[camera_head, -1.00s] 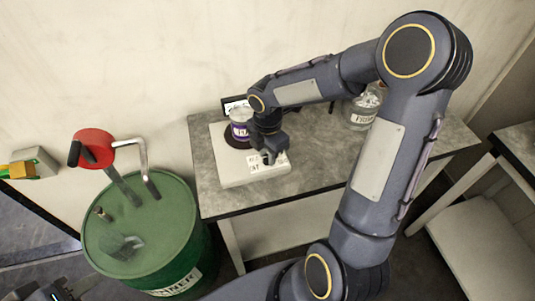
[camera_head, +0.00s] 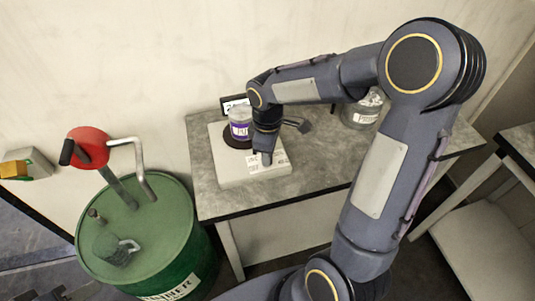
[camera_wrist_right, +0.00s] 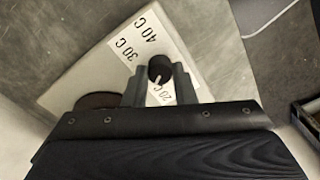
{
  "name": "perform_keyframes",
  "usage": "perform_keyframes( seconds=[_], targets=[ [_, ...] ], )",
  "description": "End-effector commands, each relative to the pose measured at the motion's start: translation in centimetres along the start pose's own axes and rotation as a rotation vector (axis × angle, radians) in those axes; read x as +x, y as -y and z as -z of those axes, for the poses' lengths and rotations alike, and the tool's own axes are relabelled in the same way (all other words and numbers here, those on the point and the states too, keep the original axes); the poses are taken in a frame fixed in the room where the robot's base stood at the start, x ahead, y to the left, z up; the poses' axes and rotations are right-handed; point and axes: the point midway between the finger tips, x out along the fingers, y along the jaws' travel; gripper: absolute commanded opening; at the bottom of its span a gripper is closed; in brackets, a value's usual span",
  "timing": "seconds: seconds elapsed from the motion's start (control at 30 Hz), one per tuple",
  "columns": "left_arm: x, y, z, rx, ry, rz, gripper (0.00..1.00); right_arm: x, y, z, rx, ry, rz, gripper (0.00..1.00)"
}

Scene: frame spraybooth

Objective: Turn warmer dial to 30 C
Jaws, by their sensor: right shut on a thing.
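The warmer is a white box (camera_head: 235,180) on the grey table, with a dark round plate (camera_head: 229,141) on top. A jar with a purple label (camera_head: 239,131) stands on that plate. My right gripper (camera_head: 266,160) points down at the front of the box. In the right wrist view its two fingers are shut around the black dial (camera_wrist_right: 160,69). A white mark on the dial points toward the 20 C print, which the fingers partly hide. A dark part of mine at the lower left edge may be the left gripper (camera_head: 50,293).
A small display (camera_head: 232,104) stands behind the jar, partly hidden; its reading is cut off. A clear labelled jar (camera_head: 361,112) stands right of the warmer, close to my right arm. A green drum (camera_head: 140,230) with a red-headed pump (camera_head: 88,148) stands left of the table.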

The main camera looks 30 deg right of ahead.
Motion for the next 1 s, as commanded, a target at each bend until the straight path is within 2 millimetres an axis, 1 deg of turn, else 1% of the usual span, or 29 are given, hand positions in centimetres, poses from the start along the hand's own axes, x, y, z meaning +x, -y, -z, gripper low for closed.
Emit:
perform_keyframes(
  seconds=[0.4,1.0],
  targets=[
    [0.9,0.4,-0.5,0.0,0.0,0.0,0.36,0.0,-0.1,0.0,0.396,-0.001,-0.003,0.01],
    [1.6,0.7,-0.8,0.0,0.0,0.0,0.36,-0.1,-0.1,0.0,0.964,-0.002,-0.003,0.01]
  ],
)
